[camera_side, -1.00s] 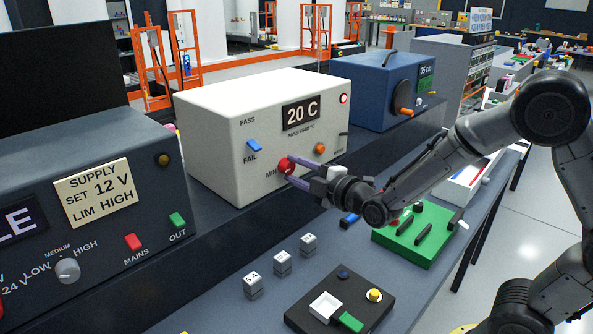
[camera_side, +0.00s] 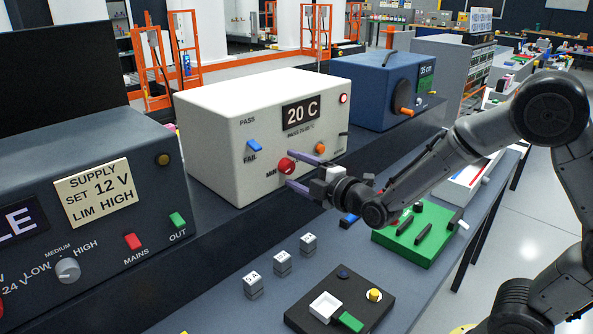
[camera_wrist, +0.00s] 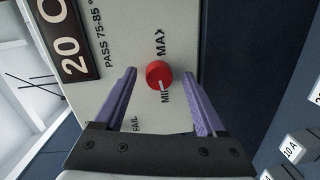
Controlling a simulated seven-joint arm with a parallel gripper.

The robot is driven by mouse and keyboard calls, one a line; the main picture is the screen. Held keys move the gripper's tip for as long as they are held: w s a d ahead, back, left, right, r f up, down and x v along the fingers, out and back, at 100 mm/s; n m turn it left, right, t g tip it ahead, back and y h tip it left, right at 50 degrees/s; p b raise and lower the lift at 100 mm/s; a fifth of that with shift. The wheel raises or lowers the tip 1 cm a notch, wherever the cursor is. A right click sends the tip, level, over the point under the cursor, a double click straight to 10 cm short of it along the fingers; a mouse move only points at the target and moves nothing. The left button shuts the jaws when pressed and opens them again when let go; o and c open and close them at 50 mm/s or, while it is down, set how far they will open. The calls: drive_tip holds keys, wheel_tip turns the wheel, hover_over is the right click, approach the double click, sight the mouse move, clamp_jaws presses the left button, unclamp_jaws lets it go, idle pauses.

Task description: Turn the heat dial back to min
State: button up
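The heat dial is a red knob (camera_side: 287,166) on the front of the white box (camera_side: 225,125), whose display (camera_side: 300,113) reads 20 C. In the wrist view the red dial (camera_wrist: 159,74) has a white pointer mark aimed toward the MIN label (camera_wrist: 166,97); the MAX label (camera_wrist: 160,42) is on the opposite side. My gripper (camera_side: 298,172) is in front of the dial with its purple fingers spread. In the wrist view the gripper (camera_wrist: 163,85) has one finger on each side of the dial, clear of it and holding nothing.
On the same panel are a blue PASS/FAIL switch (camera_side: 254,145) and an orange knob (camera_side: 320,148). A dark supply box (camera_side: 90,210) stands at left and a blue box (camera_side: 385,88) at right. Small white blocks (camera_side: 282,262) and a green board (camera_side: 418,235) lie on the bench.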

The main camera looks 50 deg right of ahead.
drive_tip(key=s+a+r, duration=0.1)
drive_tip(key=s, duration=1.2)
drive_tip(key=shift+s, duration=0.4)
wheel_tip(320, 180, up, 8)
drive_tip(key=s+d+m+y, duration=0.1)
drive_tip(key=m, duration=0.3)
drive_tip(key=s+f+m+g, duration=0.4)
drive_tip(key=s+m+g, duration=0.1)
drive_tip(key=s, duration=0.3)
drive_tip(key=s+f+m+g, duration=0.5)
drive_tip(key=s+m+g, duration=0.1)
drive_tip(key=s, duration=0.2)
drive_tip(key=shift+s+d+g, duration=0.2)
drive_tip(key=shift+s+g, duration=0.1)
drive_tip(key=shift+s, duration=0.05)
